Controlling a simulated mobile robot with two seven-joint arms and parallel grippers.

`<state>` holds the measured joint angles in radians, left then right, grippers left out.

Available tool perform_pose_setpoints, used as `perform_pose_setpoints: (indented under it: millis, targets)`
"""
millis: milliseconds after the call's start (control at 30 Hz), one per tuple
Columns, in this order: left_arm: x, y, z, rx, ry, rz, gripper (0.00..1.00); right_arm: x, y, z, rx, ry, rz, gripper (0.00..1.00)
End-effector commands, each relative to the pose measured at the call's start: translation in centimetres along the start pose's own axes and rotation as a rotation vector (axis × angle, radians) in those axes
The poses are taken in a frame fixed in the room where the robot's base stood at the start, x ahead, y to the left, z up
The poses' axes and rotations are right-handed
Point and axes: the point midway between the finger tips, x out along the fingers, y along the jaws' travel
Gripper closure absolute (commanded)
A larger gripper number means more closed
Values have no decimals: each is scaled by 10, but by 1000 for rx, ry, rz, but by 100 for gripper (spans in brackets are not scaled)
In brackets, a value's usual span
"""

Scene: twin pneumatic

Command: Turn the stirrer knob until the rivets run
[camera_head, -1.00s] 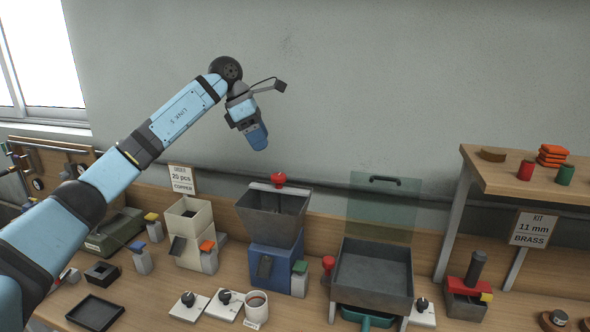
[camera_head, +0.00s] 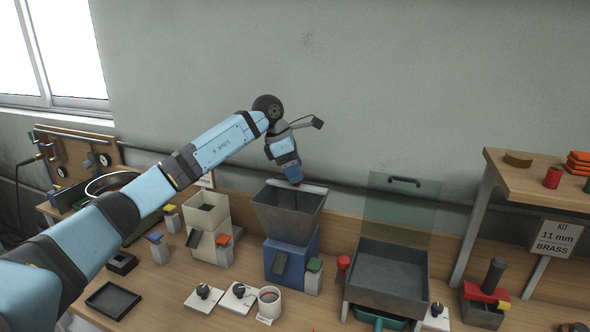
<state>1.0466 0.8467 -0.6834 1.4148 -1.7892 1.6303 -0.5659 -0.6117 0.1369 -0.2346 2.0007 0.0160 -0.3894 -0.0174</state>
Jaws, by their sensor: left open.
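A grey metal hopper (camera_head: 288,216) sits on a blue base (camera_head: 285,260). A bar crosses its back rim, and a red knob (camera_head: 302,187) on the bar is mostly hidden by my left gripper. My left gripper (camera_head: 297,182) points down right at this knob, with its jaws open; whether they touch it I cannot tell. Rivets cannot be made out inside the dark hopper. My right gripper is not in view.
A beige feeder (camera_head: 205,220) stands left of the hopper. Two dial plates (camera_head: 204,297) and a cup (camera_head: 269,301) lie in front. A grey tray (camera_head: 388,280) with a clear upright panel (camera_head: 400,210) stands right, a red knob (camera_head: 343,262) beside it. A wooden shelf (camera_head: 540,180) is farther right.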

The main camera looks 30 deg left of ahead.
Motion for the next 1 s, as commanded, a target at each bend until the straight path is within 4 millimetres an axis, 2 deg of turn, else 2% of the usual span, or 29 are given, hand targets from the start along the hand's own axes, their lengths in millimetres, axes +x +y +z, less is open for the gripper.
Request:
perform_pose_setpoints:
  millis: [133, 367, 400, 600, 1000]
  targets:
    - [7, 0, 0, 0, 0, -1, 32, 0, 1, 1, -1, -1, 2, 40]
    - [8, 0, 0, 0, 0, -1, 32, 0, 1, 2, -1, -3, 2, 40]
    - [8, 0, 0, 0, 0, -1, 36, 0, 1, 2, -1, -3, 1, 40]
    - [7, 0, 0, 0, 0, -1, 79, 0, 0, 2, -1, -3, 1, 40]
    - [6, 0, 0, 61, -1, -26, 79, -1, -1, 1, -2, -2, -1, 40]
